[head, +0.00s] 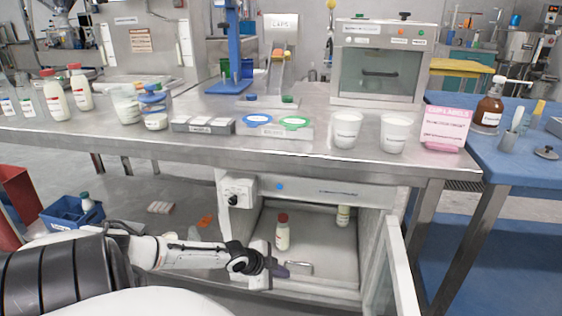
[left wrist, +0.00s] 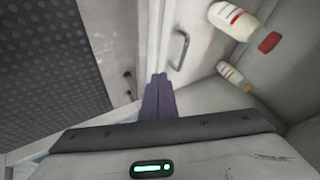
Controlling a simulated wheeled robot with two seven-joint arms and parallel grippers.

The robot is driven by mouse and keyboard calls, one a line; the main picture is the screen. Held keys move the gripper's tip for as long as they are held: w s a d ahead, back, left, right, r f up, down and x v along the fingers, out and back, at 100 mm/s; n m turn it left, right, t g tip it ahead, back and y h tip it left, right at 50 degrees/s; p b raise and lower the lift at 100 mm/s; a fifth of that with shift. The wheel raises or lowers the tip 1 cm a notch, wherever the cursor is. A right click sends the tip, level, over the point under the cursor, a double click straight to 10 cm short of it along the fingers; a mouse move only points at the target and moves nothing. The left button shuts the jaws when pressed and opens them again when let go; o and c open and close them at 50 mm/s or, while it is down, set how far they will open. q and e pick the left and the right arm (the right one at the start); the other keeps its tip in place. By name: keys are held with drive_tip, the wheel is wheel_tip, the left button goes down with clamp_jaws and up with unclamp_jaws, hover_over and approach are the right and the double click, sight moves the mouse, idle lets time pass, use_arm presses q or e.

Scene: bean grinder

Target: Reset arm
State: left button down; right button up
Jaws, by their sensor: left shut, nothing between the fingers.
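My left gripper (head: 280,269) is at the front of an open white cabinet (head: 362,190) under the steel table. Its dark purple fingers (left wrist: 158,98) are closed together and empty in the left wrist view. A metal handle (head: 298,267) is close beside the fingertips; it also shows in the left wrist view (left wrist: 179,50). I cannot tell whether the fingers touch it. My right gripper is not in view.
A white panel (head: 402,270) stands open at the cabinet's right side. The steel table (head: 240,150) above holds bottles, beakers, trays and an oven-like unit (head: 380,68). A blue bin (head: 72,212) is on the floor at left. A blue table (head: 510,165) stands at right.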

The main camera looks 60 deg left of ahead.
use_arm(q)
drive_tip(key=shift+s+r, duration=0.25)
